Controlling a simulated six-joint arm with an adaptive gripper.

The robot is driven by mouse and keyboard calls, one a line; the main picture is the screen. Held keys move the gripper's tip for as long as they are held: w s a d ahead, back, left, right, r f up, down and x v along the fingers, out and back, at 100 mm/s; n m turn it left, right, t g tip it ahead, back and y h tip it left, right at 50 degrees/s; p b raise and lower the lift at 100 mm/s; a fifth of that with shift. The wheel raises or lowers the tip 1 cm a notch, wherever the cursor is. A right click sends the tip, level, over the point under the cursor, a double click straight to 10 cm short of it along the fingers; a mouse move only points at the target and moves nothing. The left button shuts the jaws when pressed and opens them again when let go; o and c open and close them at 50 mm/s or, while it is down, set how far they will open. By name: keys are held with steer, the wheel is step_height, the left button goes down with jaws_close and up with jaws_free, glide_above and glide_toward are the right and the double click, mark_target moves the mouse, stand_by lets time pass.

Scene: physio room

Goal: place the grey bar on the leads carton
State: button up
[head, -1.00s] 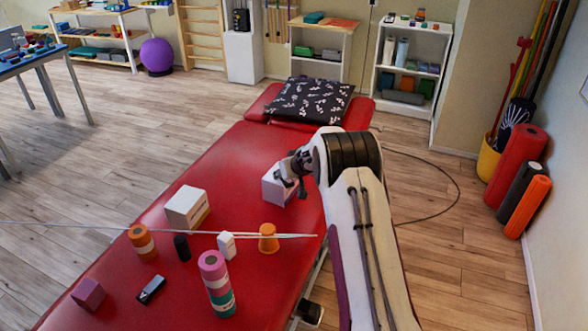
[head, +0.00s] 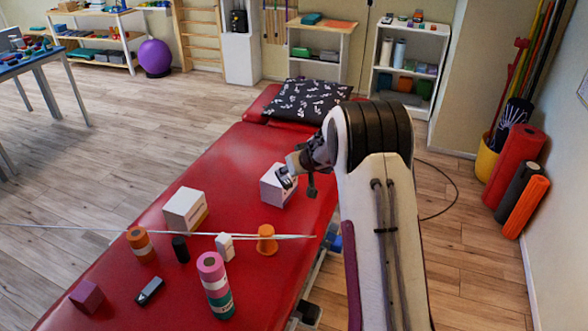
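A small dark grey oblong bar (head: 150,291) lies flat on the red treatment table, near its front left. Two white cartons stand on the table: one left of the middle (head: 184,209) and one farther back (head: 274,191). I cannot read their labels, so I cannot tell which is the leads carton. My gripper (head: 298,184) is at the farther carton, pointing down and hiding its upper right part. Dark finger parts show there, but I cannot tell whether they are open or whether they touch the carton. The grey bar is well away from my gripper.
A patterned pillow (head: 307,100) lies at the back.

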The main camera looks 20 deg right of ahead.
steer(key=shift+v, duration=0.9)
steer(key=s+a+r+n+g+y, duration=0.1)
steer(key=s+a+r+n+y, duration=0.15)
steer(key=s+a+r, duration=1.6)
steer(key=s+f+m+g+h, duration=0.1)
steer(key=s+m+g+h, duration=0.1)
steer(key=s, duration=2.8)
steer(key=shift+s+d, duration=0.2)
steer(key=shift+d, duration=0.2)
